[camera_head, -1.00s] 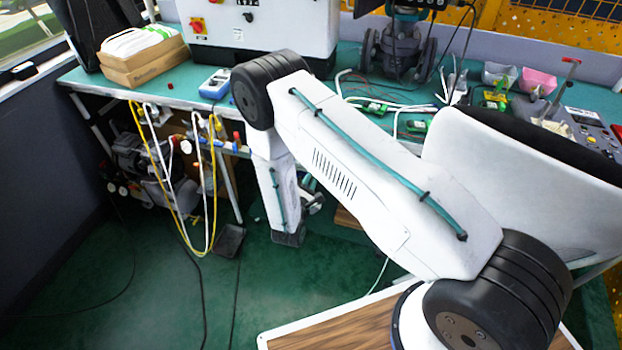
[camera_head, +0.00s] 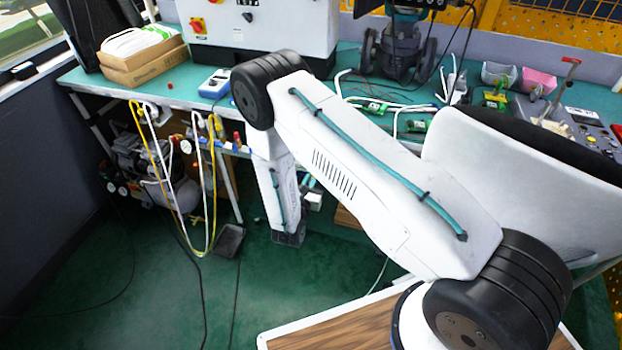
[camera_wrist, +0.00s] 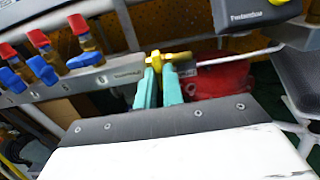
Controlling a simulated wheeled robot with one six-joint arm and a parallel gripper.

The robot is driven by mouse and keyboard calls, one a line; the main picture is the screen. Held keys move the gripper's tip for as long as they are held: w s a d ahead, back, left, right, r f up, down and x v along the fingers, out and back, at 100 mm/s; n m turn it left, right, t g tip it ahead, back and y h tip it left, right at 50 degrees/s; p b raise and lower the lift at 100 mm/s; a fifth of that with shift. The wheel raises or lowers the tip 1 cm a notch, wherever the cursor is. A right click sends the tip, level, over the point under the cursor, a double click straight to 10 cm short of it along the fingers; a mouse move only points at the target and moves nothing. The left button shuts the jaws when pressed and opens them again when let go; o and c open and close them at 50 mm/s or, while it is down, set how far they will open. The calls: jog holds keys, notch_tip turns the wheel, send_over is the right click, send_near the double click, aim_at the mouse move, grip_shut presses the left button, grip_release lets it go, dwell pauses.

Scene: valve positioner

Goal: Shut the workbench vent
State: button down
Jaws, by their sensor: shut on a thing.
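A yellow valve handle (camera_wrist: 181,57), which looks to be the workbench vent's, is in the middle of the wrist view. It lies roughly crosswise to my fingers, by the end of the grey rail. My gripper (camera_wrist: 160,68) has its two teal fingers shut on this handle. The part of the valve under the fingertips is hidden. In the head view my own arm covers the gripper and the handle.
Several blue-handled valves with red caps (camera_wrist: 42,68) line the grey rail (camera_wrist: 88,82) to the left. A red rounded object (camera_wrist: 222,79) lies behind the fingers. Yellow and white hoses (camera_head: 210,185) hang below the green workbench (camera_head: 180,95). The green floor (camera_head: 120,270) is open at left.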

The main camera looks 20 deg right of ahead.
dwell(0.3)
jog(key=c, duration=1.5)
grip_release()
jog(key=shift+v, duration=3.95)
